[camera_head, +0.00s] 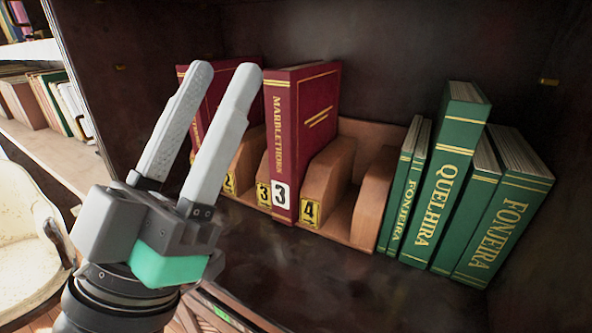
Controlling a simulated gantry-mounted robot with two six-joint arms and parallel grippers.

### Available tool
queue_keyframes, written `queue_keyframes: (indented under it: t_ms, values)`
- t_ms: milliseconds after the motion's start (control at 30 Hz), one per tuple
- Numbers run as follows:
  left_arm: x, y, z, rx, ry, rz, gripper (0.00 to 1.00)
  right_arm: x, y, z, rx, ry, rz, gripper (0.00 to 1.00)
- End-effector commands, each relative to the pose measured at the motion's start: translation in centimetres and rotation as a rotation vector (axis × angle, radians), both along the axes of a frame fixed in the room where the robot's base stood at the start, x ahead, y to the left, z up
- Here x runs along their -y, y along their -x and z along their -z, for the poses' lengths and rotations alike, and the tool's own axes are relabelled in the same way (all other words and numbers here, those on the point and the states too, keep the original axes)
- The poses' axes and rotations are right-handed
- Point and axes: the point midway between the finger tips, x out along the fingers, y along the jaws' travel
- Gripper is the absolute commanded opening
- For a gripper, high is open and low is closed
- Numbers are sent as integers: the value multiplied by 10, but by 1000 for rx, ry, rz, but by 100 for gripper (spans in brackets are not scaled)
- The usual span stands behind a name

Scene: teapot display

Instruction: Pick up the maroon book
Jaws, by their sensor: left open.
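A maroon book (312,115) with gold lettering "MARBLETHORN" and a white "3" label on its spine stands upright in a wooden slotted rack (376,150), between the dividers tagged 3 and 4. A second maroon book (220,87) stands further left in the rack, partly hidden behind my gripper. My left gripper (226,72) is open, with nothing seen between its fingers. It is in front of the rack, left of the "3" book, its fingers pointing up and to the right. My right gripper is not in view.
Several green books (448,175) lean at the rack's right end. Yellow number tags (311,212) mark the dividers. The dark shelf floor (340,275) in front is clear. A white shelf with books (50,105) and a pale chair (28,225) are at left.

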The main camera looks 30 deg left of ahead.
Motion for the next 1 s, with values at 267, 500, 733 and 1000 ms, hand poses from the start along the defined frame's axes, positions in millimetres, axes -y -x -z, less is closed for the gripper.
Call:
queue_keyframes:
  t_ms: [267,500,733,1000]
  values:
    - [0,0,0,0,0,0,50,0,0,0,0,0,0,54]
    - [0,0,0,0,0,0,50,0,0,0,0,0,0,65]
    - [0,0,0,0,0,0,50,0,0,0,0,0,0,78]
    - [0,0,0,0,0,0,50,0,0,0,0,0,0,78]
